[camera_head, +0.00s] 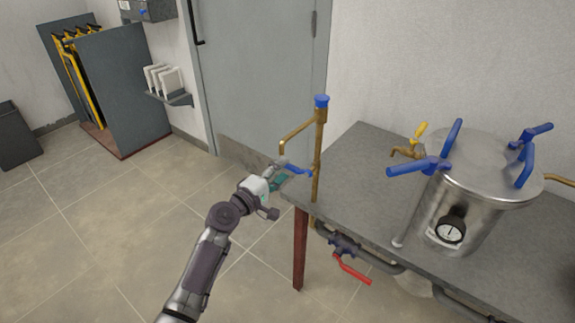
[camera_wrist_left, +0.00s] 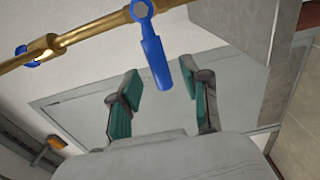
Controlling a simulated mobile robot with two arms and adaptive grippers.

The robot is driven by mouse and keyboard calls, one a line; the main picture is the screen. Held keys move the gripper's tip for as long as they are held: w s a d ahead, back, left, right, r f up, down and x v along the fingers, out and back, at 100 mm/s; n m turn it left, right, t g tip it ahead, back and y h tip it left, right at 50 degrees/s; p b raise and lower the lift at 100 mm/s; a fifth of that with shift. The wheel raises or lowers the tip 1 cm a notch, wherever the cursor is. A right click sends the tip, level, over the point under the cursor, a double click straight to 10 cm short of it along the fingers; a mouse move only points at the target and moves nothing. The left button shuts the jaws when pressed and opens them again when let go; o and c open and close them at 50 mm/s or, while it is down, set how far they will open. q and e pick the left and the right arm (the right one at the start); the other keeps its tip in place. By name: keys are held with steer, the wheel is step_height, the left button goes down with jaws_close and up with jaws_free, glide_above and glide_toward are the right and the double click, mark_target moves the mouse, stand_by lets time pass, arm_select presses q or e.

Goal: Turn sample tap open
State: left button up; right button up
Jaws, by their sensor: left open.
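A brass standpipe (camera_head: 318,150) with a bent spout rises at the left end of the grey bench. Its tap has a blue lever (camera_head: 293,168). In the left wrist view the blue lever (camera_wrist_left: 155,58) hangs down from the brass pipe (camera_wrist_left: 80,37), and its free end shows between my fingertips. My left gripper (camera_head: 281,176) is open beside this lever; it also shows in the left wrist view (camera_wrist_left: 166,84). Neither finger is seen closed on the lever. I cannot tell whether they touch. My right gripper is not in view.
A steel vessel (camera_head: 487,180) with blue clamp handles and a gauge stands on the bench (camera_head: 360,165). A red-handled valve (camera_head: 352,269) hangs below the bench edge.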

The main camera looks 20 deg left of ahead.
mark_target(285, 168)
arm_select(q)
steer(key=shift+x, duration=1.6)
jaws_close()
